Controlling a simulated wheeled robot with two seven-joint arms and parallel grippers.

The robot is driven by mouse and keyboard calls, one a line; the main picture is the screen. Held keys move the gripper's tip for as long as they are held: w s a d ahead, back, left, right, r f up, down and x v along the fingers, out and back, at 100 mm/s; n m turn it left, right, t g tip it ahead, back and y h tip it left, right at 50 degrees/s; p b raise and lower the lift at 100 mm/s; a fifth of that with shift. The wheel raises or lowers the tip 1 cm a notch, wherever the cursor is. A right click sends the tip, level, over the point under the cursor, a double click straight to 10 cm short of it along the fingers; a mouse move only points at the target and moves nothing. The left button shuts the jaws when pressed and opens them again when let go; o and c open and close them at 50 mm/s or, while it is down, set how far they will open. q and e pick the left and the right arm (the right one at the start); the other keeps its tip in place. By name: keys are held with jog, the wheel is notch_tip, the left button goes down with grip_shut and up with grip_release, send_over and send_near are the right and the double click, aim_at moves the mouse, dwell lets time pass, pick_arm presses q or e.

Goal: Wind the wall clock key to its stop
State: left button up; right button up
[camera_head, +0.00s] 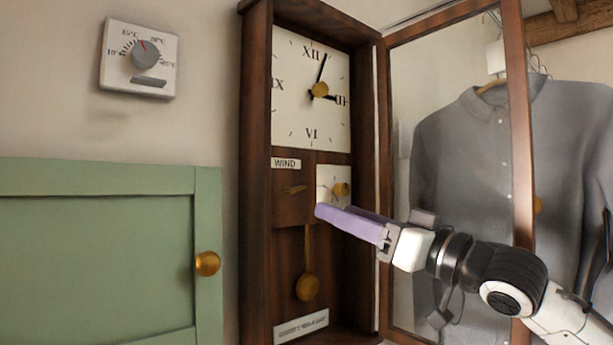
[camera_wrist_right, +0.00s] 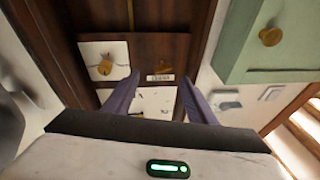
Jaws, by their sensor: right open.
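The wall clock (camera_head: 257,200) is a tall dark wooden case with a white main dial (camera_head: 300,125). Below a "WIND" label (camera_head: 286,163) is a small brass key (camera_head: 293,189), lying roughly level; it also shows in the right wrist view (camera_wrist_right: 165,69). My right gripper (camera_head: 322,211) has lilac fingers and reaches in from the right, its tips just right of and below the key. In the wrist view the open fingers (camera_wrist_right: 160,78) point towards the label and key, with nothing held between them. My left gripper is out of view.
A small dial with a brass knob (camera_head: 341,189) is right of the key. A pendulum (camera_head: 306,287) hangs below. The glazed clock door (camera_head: 519,130) stands open at right, before a grey shirt (camera_head: 465,150). A thermostat (camera_head: 140,58) and green cupboard (camera_head: 95,255) are left.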

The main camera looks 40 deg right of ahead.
aim_at(299, 190)
jog(key=w+r+n+p, duration=0.1)
jog(key=w+p, duration=0.1)
jog(key=w+a+r+n+t+p, duration=0.1)
jog(key=w+n+p, duration=0.1)
jog(key=w+a+r+n+p, duration=0.1)
jog(key=w+n+p, duration=0.1)
jog(key=shift+w+y, duration=0.3)
jog(key=shift+w, duration=0.05)
jog(key=shift+w+a+r, duration=0.1)
jog(key=shift+w+a, duration=0.15)
jog(key=shift+w, duration=0.55)
jog(key=c, duration=1.1)
jog(key=shift+a+m+t+h+p, duration=0.1)
jog(key=shift+m+t+h+p, duration=0.35)
jog(key=shift+m, duration=0.75)
jog(key=shift+m+h, duration=0.3)
jog(key=shift+h, duration=0.15)
